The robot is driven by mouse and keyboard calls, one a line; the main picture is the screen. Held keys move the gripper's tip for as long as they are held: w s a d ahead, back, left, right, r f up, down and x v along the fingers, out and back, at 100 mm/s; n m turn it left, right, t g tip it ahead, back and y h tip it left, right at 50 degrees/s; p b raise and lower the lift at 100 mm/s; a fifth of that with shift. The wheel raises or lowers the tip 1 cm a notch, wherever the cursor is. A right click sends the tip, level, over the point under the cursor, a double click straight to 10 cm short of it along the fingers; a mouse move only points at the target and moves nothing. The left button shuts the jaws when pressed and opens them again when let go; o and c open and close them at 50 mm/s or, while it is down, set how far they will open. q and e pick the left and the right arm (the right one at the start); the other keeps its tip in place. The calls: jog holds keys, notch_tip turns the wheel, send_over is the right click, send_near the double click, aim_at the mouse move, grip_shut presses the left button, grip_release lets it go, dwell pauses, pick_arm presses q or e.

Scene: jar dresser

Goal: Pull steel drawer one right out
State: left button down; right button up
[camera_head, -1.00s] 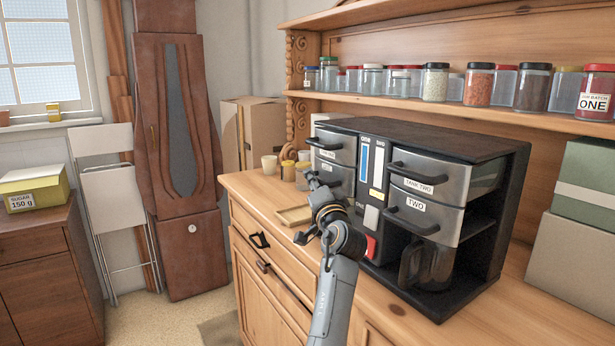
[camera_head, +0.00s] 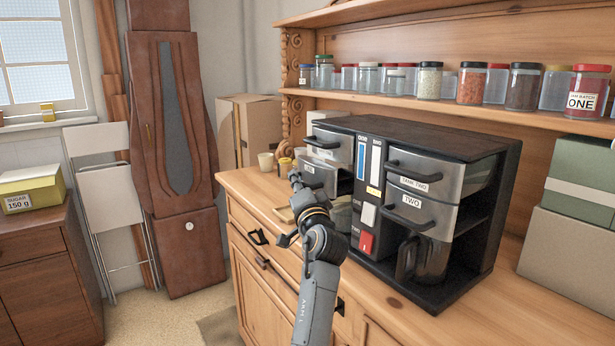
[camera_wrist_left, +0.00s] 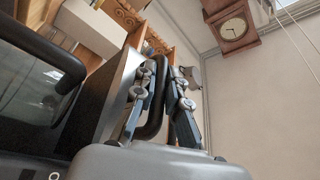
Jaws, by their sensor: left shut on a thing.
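The black machine (camera_head: 430,145) stands on the wooden dresser with two steel-fronted units on each side of its middle panel. Steel drawer one (camera_head: 315,178) is the lower left unit. Its front stands out from the machine, past the unit above it (camera_head: 328,146). My left gripper (camera_head: 296,180) is at its front. In the left wrist view the fingers (camera_wrist_left: 160,95) are shut on its black handle (camera_wrist_left: 154,125), with the steel front (camera_wrist_left: 103,98) beside them. My arm and gripper hide part of the drawer's lower area. My right gripper is not in view.
On the right side are drawer two (camera_head: 425,212) and a glass jug (camera_head: 432,261) below it. Small pots (camera_head: 285,168) stand behind the drawer on the dresser top (camera_head: 250,185). A shelf (camera_head: 400,103) of jars runs above. Green and grey boxes (camera_head: 583,185) stand at right.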

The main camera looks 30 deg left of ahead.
pick_arm(q)
jog(key=s+a+p, duration=0.4)
jog(key=s, duration=0.5)
jog(key=shift+s, duration=0.35)
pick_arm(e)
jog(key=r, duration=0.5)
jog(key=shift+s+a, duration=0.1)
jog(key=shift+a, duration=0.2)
pick_arm(q)
jog(key=c, duration=1.7)
grip_release()
jog(key=shift+o, duration=0.2)
jog(key=shift+w+a, duration=0.1)
jog(key=shift+a, duration=0.05)
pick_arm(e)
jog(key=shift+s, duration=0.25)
